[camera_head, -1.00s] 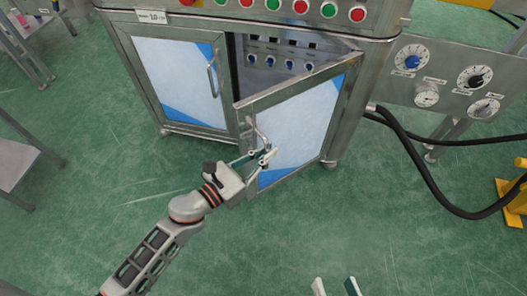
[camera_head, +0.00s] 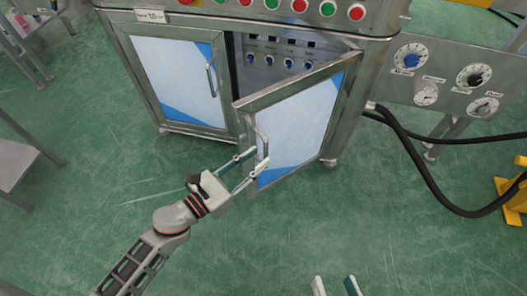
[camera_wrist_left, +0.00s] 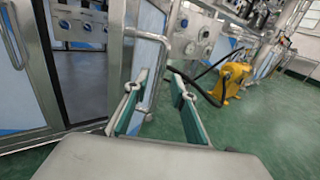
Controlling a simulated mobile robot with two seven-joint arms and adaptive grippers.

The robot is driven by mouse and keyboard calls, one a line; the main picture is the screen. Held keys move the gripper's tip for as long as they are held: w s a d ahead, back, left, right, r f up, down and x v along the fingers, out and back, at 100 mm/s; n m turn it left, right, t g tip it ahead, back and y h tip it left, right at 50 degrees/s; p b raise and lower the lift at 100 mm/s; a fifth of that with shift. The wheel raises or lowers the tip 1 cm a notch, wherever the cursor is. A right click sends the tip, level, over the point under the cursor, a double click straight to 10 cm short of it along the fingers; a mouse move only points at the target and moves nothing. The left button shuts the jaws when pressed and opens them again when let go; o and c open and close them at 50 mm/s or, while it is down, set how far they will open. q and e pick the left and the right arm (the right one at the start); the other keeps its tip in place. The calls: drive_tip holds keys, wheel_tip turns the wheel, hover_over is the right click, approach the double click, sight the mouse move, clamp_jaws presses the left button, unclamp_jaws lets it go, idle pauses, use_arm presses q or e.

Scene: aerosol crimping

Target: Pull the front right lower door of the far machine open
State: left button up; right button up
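The far machine's front right lower door (camera_head: 295,125) stands partly open, swung out from its left side, with its hinge side at the right. Its metal bar handle (camera_head: 262,138) is near the free edge and also shows in the left wrist view (camera_wrist_left: 162,55). My left gripper (camera_head: 251,161) is at the handle's lower part. Its fingers are apart in the left wrist view (camera_wrist_left: 158,95), with the handle between them, closer to the left finger; contact is unclear. My right gripper (camera_head: 336,286) shows only its separated fingertips at the bottom edge.
The left lower door (camera_head: 178,80) is closed. Blue knobs (camera_head: 288,63) show inside the opening. A black hose (camera_head: 425,175) curves over the floor at right towards a yellow stand (camera_head: 512,190). Green floor (camera_head: 330,220) before the door is clear.

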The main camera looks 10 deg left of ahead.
use_arm(q)
drive_tip(key=v, duration=0.8)
